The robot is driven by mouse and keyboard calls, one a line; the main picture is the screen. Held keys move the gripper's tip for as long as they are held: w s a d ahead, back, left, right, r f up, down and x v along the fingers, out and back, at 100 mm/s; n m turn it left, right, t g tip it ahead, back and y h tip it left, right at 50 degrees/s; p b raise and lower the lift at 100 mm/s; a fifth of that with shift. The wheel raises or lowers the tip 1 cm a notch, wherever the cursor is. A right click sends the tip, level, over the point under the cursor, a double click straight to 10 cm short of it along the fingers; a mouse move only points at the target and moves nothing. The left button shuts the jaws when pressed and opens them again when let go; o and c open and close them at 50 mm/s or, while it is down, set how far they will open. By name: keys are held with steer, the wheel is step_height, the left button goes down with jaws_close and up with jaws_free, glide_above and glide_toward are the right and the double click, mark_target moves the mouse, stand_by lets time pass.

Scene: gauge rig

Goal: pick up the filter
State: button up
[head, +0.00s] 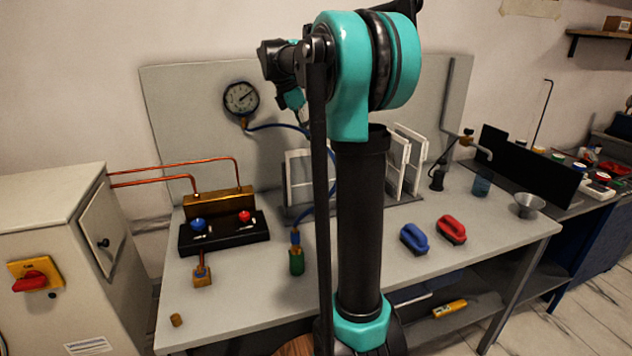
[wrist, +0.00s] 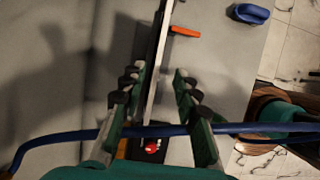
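A white-framed flat panel, which looks like the filter (head: 298,168), stands upright on the bench behind my arm in the head view. My arm hides part of it. In the wrist view the filter (wrist: 158,62) shows edge-on as a thin pale strip. My gripper (wrist: 156,80) is open, with one finger on each side of the strip. Gaps show between the strip and both fingers. How far the fingertips are above the filter's top edge I cannot tell. In the head view my gripper is small and partly hidden by my arm.
More white frames (head: 398,160) stand in a rack to the right. A blue hose (wrist: 60,140) crosses the wrist view near the fingers. The bench front is mostly clear.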

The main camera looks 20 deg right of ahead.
mark_target(316, 150)
steer(key=x, duration=0.5)
steer(key=shift+w+d+f, duration=0.15)
steer(key=shift+d, duration=0.05)
steer(key=shift+d+f, duration=0.15)
steer(key=shift+f, duration=0.35)
steer(key=shift+f, duration=0.2)
jaws_close()
stand_by(0.4)
